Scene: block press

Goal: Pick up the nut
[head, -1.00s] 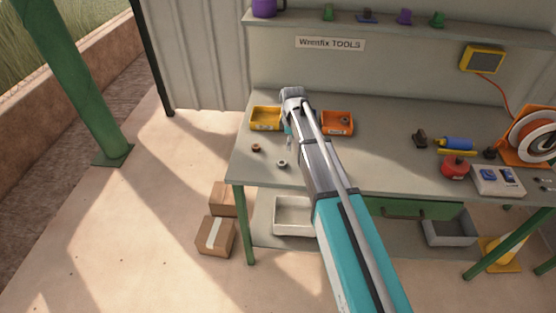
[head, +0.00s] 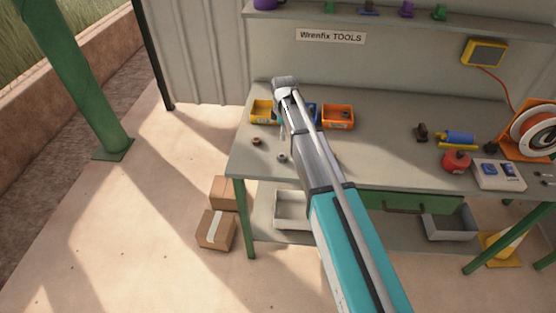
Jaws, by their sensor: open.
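Two small ring-shaped pieces lie on the grey workbench (head: 390,165) near its left end: a brown one (head: 256,141) and a grey one (head: 282,157). Either may be the nut; they are too small to tell apart by shape. My gripper (head: 283,134) points down just above and behind the grey piece, apart from it as far as I can see. It is open with nothing visible in it, though its fingers are tiny and partly hidden by my arm.
A yellow bin (head: 262,113), a partly hidden blue bin (head: 314,110) and an orange bin (head: 338,116) stand behind. A dark clamp-like piece (head: 421,132), a blue-yellow tool (head: 457,139), a red canister (head: 456,162) and a cable reel (head: 532,131) are at right.

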